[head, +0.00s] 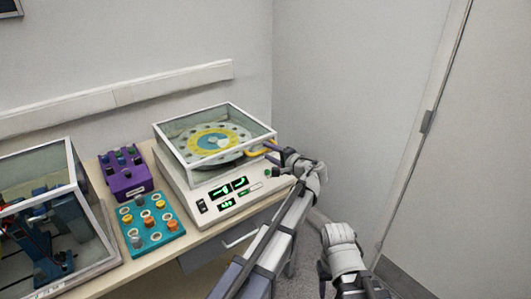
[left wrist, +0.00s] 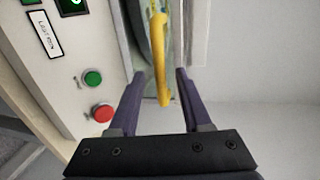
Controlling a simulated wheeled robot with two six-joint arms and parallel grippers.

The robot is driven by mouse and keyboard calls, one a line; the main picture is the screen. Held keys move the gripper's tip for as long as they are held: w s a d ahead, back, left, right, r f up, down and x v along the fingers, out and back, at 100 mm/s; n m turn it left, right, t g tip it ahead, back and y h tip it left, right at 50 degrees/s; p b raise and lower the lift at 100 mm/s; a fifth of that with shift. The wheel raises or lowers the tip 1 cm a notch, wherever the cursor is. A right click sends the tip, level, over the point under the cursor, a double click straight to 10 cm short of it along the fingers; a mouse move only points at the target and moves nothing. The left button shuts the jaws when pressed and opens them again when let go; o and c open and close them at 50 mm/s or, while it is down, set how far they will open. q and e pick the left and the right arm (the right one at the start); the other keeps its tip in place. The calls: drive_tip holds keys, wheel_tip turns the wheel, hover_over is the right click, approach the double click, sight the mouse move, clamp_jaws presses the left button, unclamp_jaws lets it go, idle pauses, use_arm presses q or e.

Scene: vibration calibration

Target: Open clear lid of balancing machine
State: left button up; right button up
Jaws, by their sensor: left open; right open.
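The balancing machine (head: 172,180) is a white box on the bench with green displays. Its clear lid (head: 165,147) has a white frame and is down over a round disc with a yellow ring (head: 236,141). A yellow handle (head: 258,149) sticks out at the lid's right side. My left gripper (head: 272,151) is at this handle. In the left wrist view the handle (left wrist: 159,60) lies between the two open fingers (left wrist: 157,80), with gaps on both sides. My right gripper (head: 322,283) hangs lower right, away from the machine, only partly visible.
Left of the machine stand a purple knob box (head: 124,173) and a teal panel (head: 151,222) with several knobs. A clear-walled case (head: 72,185) is at far left. A green button (left wrist: 93,78) and red button (left wrist: 103,112) sit close to my left fingers. A wall is at right.

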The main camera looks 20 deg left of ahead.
use_arm(q)
drive_tip(key=shift+x, duration=1.4)
clamp_jaws()
idle(0.5)
